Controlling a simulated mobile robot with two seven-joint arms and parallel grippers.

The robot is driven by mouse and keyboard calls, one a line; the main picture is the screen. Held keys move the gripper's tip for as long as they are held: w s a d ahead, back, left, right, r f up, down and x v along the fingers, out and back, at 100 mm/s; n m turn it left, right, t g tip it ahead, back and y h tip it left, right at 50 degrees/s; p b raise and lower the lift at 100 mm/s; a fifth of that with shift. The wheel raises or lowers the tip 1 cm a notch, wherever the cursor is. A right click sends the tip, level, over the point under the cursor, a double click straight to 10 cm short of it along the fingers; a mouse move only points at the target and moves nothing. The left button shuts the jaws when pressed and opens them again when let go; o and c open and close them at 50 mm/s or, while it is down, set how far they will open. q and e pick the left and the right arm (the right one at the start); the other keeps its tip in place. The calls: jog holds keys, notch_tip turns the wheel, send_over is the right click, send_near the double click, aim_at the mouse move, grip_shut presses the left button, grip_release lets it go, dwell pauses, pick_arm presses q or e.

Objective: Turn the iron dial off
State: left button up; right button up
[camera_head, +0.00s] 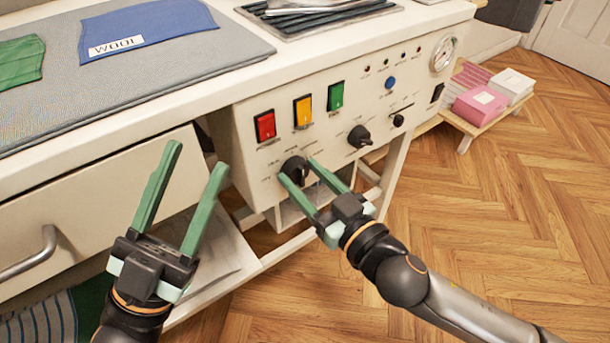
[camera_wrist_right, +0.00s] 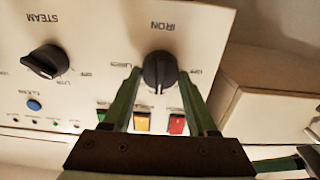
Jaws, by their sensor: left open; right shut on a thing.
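The iron dial (camera_head: 294,164) is a black round knob with a raised grip, on the white control panel (camera_head: 232,140) below the red switch. In the right wrist view the iron dial (camera_wrist_right: 159,72) sits under the upside-down word IRON, with its white mark towards the switches. My right gripper (camera_head: 298,170) is shut on the dial, one green finger on each side; its fingers also show in the right wrist view (camera_wrist_right: 160,80). My left gripper (camera_head: 197,158) is open and empty, in front of the drawer left of the panel.
The steam dial (camera_head: 360,136) is to the right of the iron dial. Red (camera_head: 265,126), yellow (camera_head: 303,111) and green (camera_head: 336,95) switches sit above. A drawer with a metal handle (camera_head: 32,258) is at left. Open wooden floor (camera_head: 500,220) lies at right.

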pick_arm(q)
jog(key=shift+r, duration=0.15)
pick_arm(e)
jog(key=n+p, duration=0.3)
jog(key=n, duration=0.1)
jog(key=shift+r+p, duration=0.15)
jog(key=shift+p, duration=0.2)
jog(key=n+p, duration=0.2)
jog(key=n, duration=0.1)
jog(key=shift+s+a+n, duration=0.1)
jog(key=shift+n, duration=0.3)
jog(key=shift+n+p, duration=0.7)
jog(key=shift+n, duration=0.2)
jog(key=n+p, duration=0.1)
jog(key=n, duration=0.2)
jog(key=shift+f+n+p, duration=0.2)
jog(key=shift+n+p, duration=0.15)
jog(key=shift+n, duration=0.05)
pick_arm(q)
notch_tip(320, 180, up, 10)
jog(key=a+p, duration=0.1)
jog(key=shift+s+r+m+t, duration=0.15)
jog(key=shift+s+m+t, duration=0.1)
jog(key=shift+m+t, duration=0.15)
pick_arm(e)
jog(key=shift+a+f+n, duration=0.1)
jog(key=shift+f+n, duration=0.05)
jog(key=shift+n, duration=2.05)
jog(key=o, duration=1.4)
jog(key=shift+c, duration=0.2)
